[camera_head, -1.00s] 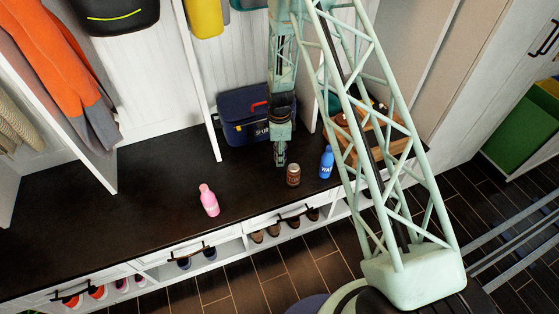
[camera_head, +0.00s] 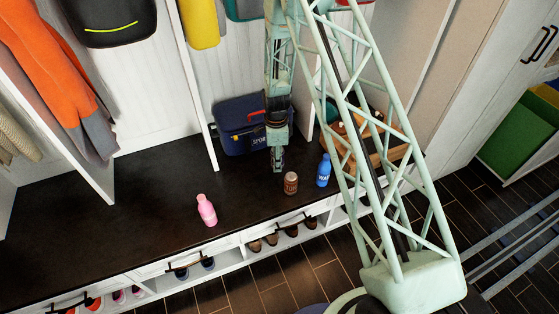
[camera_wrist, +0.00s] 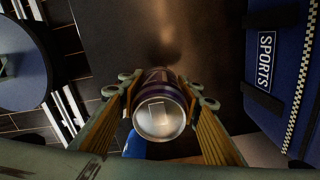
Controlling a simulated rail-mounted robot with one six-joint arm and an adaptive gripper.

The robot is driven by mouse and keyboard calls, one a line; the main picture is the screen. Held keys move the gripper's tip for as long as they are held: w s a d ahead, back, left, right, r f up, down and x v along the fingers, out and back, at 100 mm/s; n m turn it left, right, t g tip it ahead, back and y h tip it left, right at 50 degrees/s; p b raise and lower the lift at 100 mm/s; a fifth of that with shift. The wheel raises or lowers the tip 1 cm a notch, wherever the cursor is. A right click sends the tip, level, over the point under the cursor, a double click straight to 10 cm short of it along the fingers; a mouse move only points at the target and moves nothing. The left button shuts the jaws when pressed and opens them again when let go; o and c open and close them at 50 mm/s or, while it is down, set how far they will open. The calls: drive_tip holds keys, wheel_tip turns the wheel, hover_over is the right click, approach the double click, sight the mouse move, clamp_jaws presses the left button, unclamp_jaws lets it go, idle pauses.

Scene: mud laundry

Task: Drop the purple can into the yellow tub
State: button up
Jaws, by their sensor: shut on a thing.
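In the wrist view, my gripper (camera_wrist: 160,100) is shut on the purple can (camera_wrist: 158,118), its fingers on both sides. The can's silver end faces the camera. In the head view, my gripper (camera_head: 278,165) points down over the dark bench, in front of the blue sports bag; the can is small and hard to make out there. A yellow tub (camera_head: 548,94) shows partly at the far right, behind a green bin on the floor. It is far to the right of my gripper and cut by the picture edge.
A brown can (camera_head: 291,183) and a blue bottle (camera_head: 324,171) stand on the bench (camera_head: 130,220) close by. A pink bottle (camera_head: 207,211) stands further left. The sports bag (camera_head: 238,125) and a wooden crate (camera_head: 390,155) are behind. The green bin (camera_head: 517,137) stands at right.

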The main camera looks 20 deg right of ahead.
drive_tip(key=shift+r, duration=0.1)
drive_tip(key=w+r+n, duration=0.1)
drive_tip(key=r+n, duration=0.7)
drive_tip(key=r, duration=1.3)
drive_tip(key=w+r+n, duration=0.2)
drive_tip(key=r+n, duration=0.6)
drive_tip(key=r, duration=1.3)
drive_tip(key=shift+w+d+n, duration=0.15)
drive_tip(key=shift+n, duration=0.15)
drive_tip(key=shift+d, duration=0.1)
